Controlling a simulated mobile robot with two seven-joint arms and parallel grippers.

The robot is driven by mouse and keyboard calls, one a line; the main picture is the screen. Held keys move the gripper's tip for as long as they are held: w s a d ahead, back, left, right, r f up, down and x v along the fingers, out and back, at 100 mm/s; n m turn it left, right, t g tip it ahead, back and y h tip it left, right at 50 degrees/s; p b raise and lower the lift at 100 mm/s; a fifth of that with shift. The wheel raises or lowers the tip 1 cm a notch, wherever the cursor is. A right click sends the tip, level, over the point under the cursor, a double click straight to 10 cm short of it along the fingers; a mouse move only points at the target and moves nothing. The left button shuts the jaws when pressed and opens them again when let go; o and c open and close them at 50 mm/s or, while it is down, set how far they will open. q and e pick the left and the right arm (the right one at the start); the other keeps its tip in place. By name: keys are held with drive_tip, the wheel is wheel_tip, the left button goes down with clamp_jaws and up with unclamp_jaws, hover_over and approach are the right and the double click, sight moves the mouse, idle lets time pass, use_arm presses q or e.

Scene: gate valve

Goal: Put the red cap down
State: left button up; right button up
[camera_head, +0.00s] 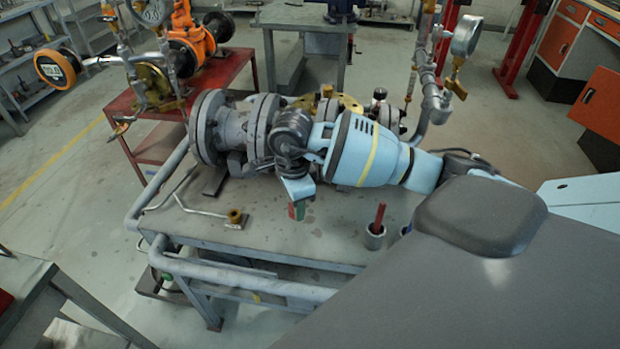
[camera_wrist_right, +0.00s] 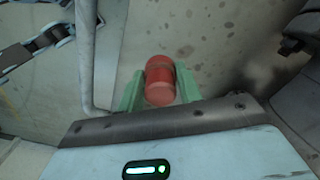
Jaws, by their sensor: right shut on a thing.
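The red cap (camera_wrist_right: 160,80) is a small red cylinder between the two green fingers of my right gripper (camera_wrist_right: 160,90) in the right wrist view. The fingers are shut on it from both sides. In the head view my right gripper (camera_head: 298,208) points down over the front part of the grey workbench (camera_head: 300,235), with a bit of red showing at the fingers. I cannot tell how far the cap is above the bench top. My left gripper is not in either view.
A grey flanged valve (camera_head: 228,130) lies along the back of the bench. A bent rod with a brass fitting (camera_head: 234,217) lies to the left. A grey cup with a red stick (camera_head: 375,236) stands to the right. Bare bench top shows between them.

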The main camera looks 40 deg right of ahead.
sight(297, 231)
drive_tip(key=shift+f, duration=3.45)
drive_tip(key=shift+f, duration=0.1)
drive_tip(key=o, duration=1)
wheel_tip(297, 231, up, 12)
drive_tip(key=shift+r, duration=0.1)
